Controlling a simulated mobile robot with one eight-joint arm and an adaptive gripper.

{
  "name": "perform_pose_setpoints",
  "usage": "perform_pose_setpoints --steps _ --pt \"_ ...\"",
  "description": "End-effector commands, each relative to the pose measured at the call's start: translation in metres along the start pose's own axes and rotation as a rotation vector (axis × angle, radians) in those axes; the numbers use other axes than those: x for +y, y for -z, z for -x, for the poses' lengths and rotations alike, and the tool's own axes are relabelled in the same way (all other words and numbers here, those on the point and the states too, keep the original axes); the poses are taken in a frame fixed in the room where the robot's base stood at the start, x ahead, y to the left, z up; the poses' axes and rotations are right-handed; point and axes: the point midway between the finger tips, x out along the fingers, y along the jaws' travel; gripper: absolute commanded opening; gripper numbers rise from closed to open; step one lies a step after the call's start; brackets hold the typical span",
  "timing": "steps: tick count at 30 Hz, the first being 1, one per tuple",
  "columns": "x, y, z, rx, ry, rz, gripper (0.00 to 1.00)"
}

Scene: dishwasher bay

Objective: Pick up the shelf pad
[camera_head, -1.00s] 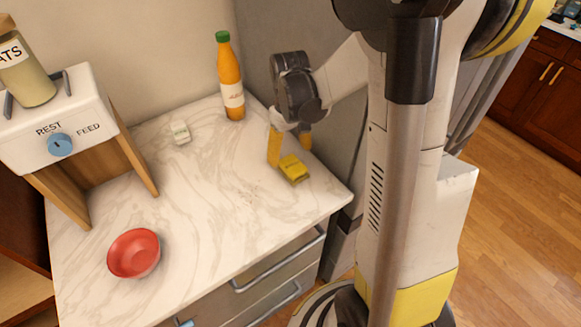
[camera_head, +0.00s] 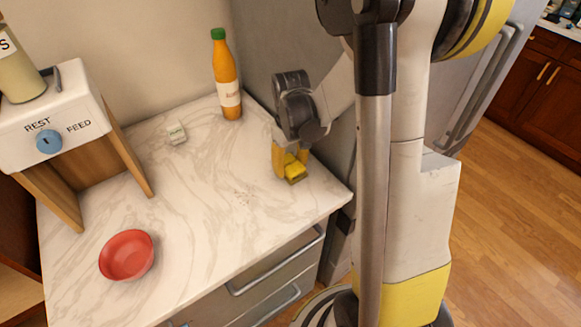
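A small yellow block (camera_head: 295,174), which looks like the shelf pad, lies on the marble counter (camera_head: 200,215) near its right edge. My gripper (camera_head: 291,168) points down over it with its yellow fingers low at the pad. One finger is at the pad's left side, and the other is behind it on the right. The fingers hide part of the pad. I cannot tell whether they press on it or stand slightly apart from it. The pad seems to rest at counter height.
An orange bottle (camera_head: 227,80) stands behind my gripper, close to the grey panel. A red bowl (camera_head: 127,255) sits front left, below the feeder (camera_head: 60,120). The counter's middle is clear.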

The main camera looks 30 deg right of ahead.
Motion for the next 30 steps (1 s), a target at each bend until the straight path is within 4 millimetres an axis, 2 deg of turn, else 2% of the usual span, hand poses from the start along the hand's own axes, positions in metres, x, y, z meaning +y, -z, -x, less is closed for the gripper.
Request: perform_pose_setpoints --steps 8,11,21,25,30 --pt "0.0 0.0 0.003 0.0 0.0 0.0 0.2" --pt "0.0 0.0 0.016 0.0 0.0 0.0 0.2" --pt "0.0 0.0 0.085 0.0 0.0 0.0 0.2" --pt "0.0 0.0 0.097 0.0 0.0 0.0 0.2" --pt "0.0 0.0 0.101 0.0 0.0 0.0 0.2"
